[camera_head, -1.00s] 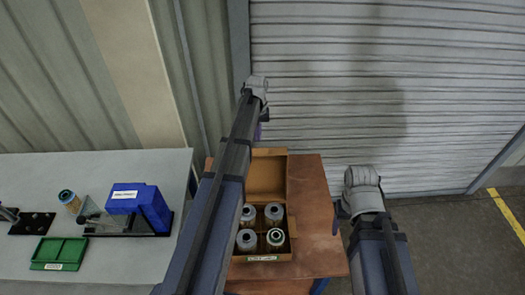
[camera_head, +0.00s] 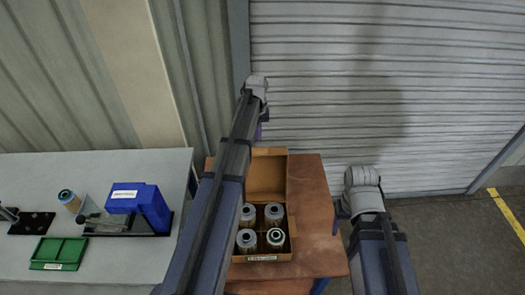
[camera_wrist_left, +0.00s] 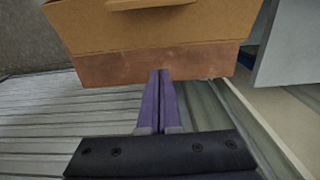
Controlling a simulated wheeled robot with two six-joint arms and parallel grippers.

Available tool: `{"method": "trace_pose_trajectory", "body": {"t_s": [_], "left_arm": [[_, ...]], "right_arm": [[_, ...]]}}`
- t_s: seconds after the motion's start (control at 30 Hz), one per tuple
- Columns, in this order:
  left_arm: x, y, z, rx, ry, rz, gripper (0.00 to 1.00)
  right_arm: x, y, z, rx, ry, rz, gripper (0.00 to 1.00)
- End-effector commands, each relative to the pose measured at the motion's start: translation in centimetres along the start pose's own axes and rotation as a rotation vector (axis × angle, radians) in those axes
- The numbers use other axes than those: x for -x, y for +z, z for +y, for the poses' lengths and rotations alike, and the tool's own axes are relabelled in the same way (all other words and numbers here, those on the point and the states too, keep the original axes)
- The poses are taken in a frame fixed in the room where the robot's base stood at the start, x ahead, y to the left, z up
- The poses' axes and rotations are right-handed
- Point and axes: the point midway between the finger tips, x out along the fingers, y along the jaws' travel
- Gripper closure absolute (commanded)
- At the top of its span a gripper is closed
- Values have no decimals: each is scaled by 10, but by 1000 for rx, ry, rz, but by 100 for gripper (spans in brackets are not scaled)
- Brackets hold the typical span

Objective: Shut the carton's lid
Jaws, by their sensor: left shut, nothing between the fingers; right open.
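The brown carton (camera_head: 292,243) stands on the wooden table with its lid (camera_head: 267,171) open, raised at the back. Several filter cartridges (camera_head: 273,214) stand upright inside it. My left arm passes over the carton's left side. My left gripper (camera_head: 259,131) is mostly hidden behind that arm, near the back of the lid. In the left wrist view its purple fingers (camera_wrist_left: 160,75) are shut and empty, pointing at the table's edge below the carton's cardboard (camera_wrist_left: 155,32). My right gripper (camera_head: 339,214) is open, to the right of the carton and apart from it; its fingers show only partly.
The wooden table (camera_head: 317,225) has free room right of the carton. A shutter (camera_head: 330,110) closes off the back.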

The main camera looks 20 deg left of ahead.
Motion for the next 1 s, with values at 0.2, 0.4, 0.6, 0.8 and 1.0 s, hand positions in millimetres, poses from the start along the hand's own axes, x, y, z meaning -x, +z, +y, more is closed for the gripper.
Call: {"method": "trace_pose_trajectory", "body": {"t_s": [0.2,0.4,0.6,0.8,1.0], "left_arm": [[-10,0,0,0,0,0,100],[-18,0,0,0,0,0,100],[-26,0,0,0,0,0,100],[-33,0,0,0,0,0,100],[-41,0,0,0,0,0,100]], "right_arm": [[-10,-1,-1,0,0,0,32],[-18,-1,-2,0,0,0,32],[-26,-2,-2,0,0,0,32],[-33,-2,-3,0,0,0,32],[-41,-2,-4,0,0,0,32]]}}
